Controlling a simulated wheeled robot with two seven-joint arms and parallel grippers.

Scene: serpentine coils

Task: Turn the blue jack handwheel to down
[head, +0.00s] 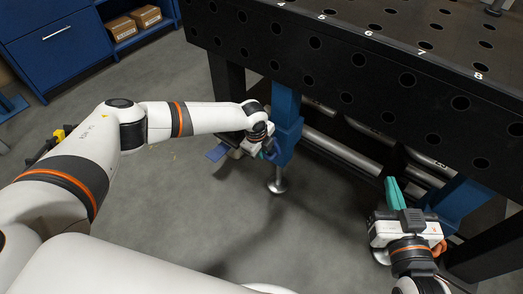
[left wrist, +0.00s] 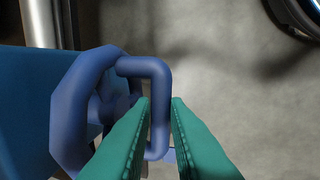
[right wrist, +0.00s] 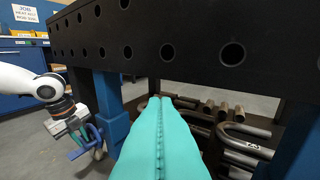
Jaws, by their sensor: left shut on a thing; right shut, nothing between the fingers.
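The blue jack handwheel (left wrist: 72,110) fills the left of the left wrist view, a thick ring with a squared loop handle (left wrist: 160,75) on its right side. My left gripper (left wrist: 159,106) has its teal fingers on either side of the loop's outer bar and is shut on it. In the head view my left gripper (head: 262,148) is beside the blue table leg (head: 287,110), and the wheel is mostly hidden. The handwheel also shows in the right wrist view (right wrist: 96,133). My right gripper (right wrist: 161,100) is shut and empty, its fingers together near the table's underside.
The black perforated table (head: 350,65) overhangs the wheel. Bent pipes (right wrist: 245,150) lie on a shelf under it. A round jack foot (head: 277,186) stands on the floor. A blue cabinet (head: 60,45) is at the far left. The grey floor in front is clear.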

